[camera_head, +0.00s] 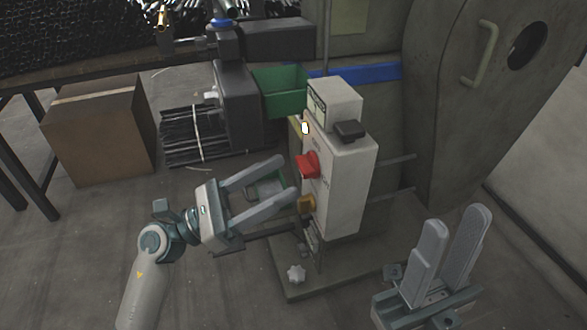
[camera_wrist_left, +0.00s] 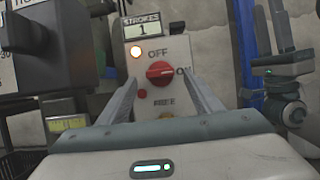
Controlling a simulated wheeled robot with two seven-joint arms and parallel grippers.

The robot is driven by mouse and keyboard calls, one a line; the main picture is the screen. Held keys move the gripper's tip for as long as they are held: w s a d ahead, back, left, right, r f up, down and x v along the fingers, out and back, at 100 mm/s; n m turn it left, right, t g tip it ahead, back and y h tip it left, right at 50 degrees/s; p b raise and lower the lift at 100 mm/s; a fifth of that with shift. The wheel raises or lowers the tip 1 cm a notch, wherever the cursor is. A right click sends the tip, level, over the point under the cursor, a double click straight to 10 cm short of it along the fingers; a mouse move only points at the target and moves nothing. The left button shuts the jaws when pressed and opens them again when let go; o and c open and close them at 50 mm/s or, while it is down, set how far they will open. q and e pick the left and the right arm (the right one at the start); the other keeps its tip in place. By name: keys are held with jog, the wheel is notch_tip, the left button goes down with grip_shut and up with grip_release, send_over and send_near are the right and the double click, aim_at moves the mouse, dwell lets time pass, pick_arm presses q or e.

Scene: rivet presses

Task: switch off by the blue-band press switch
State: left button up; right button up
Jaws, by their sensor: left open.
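The press (camera_head: 440,110) at the right carries a blue band (camera_head: 365,72). In front of it stands a pale control box (camera_head: 345,190) with a red rotary switch (camera_head: 307,165). In the left wrist view the red switch (camera_wrist_left: 160,72) has its handle turned sideways toward ON, with OFF printed above. A lamp (camera_wrist_left: 136,52) beside OFF is lit. My left gripper (camera_head: 288,178) is open and empty, its fingers pointing at the box front near the switch. In the left wrist view its fingers flank the switch from below; contact cannot be told. My right gripper (camera_head: 458,220) is open and empty at lower right.
An orange-yellow knob (camera_head: 306,203) sits below the switch. A dark machine (camera_head: 238,95), a green bin (camera_head: 280,90) and a cardboard box (camera_head: 100,130) stand behind left. A dark box with a knob (camera_wrist_left: 60,40) is at the wrist view's left. Floor at lower left is clear.

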aim_at(299, 169)
pick_arm(q)
jog(key=shift+x, duration=2)
jog(key=c, duration=1.1)
